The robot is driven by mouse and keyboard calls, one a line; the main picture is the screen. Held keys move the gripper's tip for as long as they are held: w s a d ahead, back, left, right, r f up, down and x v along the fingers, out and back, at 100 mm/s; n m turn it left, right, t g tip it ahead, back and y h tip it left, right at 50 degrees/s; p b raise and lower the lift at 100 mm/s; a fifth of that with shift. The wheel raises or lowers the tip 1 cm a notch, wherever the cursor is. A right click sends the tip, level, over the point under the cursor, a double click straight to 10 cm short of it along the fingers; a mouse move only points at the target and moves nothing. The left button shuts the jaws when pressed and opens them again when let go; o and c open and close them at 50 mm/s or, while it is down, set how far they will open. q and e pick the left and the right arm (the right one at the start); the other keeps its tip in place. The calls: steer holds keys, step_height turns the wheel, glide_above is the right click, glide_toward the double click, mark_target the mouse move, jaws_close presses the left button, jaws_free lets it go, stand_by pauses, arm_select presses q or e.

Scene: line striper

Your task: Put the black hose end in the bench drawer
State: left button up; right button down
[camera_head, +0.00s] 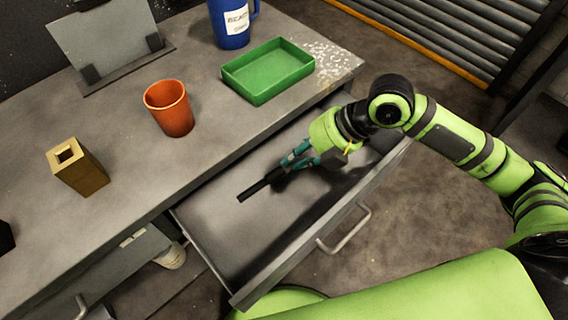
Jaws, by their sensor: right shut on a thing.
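The bench drawer (222,238) is pulled open below the bench top, with its handle (345,232) on the front panel. My right gripper (282,173) reaches over the drawer from the right. It is shut on the black hose end (254,190), a thin dark stick that points down and left from the fingers. The hose end appears over the drawer's floor; I cannot tell whether it touches it. My left gripper is not in view.
The bench top (120,215) holds an orange cup (169,108), a green tray (267,71), a blue mug (232,24), a brass-coloured block (79,168) and a grey panel on a stand (112,42). A roller shutter (450,35) stands behind. The drawer floor around the hose end looks clear.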

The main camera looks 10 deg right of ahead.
steer(key=shift+w+a+f, duration=0.9)
steer(key=shift+w+a, duration=0.15)
steer(key=shift+a, duration=0.1)
step_height(320, 180, down, 4)
steer(key=shift+r, duration=0.1)
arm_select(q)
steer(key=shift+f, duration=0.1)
arm_select(e)
steer(key=shift+f, duration=0.2)
